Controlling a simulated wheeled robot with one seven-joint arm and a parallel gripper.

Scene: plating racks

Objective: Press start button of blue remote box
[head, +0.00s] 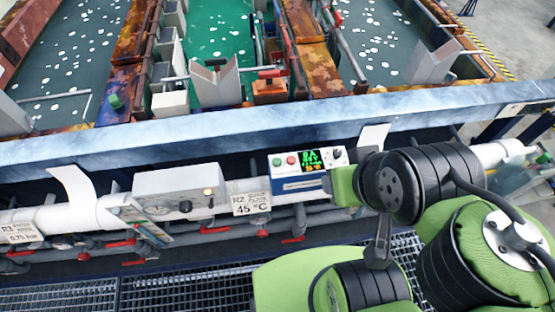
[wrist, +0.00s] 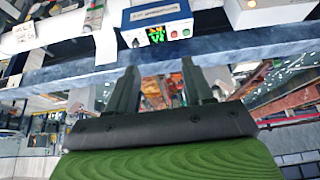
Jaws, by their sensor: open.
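The blue remote box (head: 300,183) has a white face with a lit green display, a dark knob and a red and a green button side by side. It sits on the pipe rail in the head view, just left of my arm. In the wrist view the box (wrist: 157,16) appears upside down at the top, its buttons at its lower right. My gripper (wrist: 160,65) is open and empty, its two dark fingers apart and pointing up the picture below the box. A gap shows between fingertips and box. The fingers are not visible in the head view.
A grey box with a knob (head: 180,192) and a "45 °C" sign (head: 251,203) are left of the remote box. Red-handled valves (head: 215,230) hang beneath the white pipe. A long blue-grey beam (head: 200,137) runs behind, with green tanks (head: 225,35) beyond.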

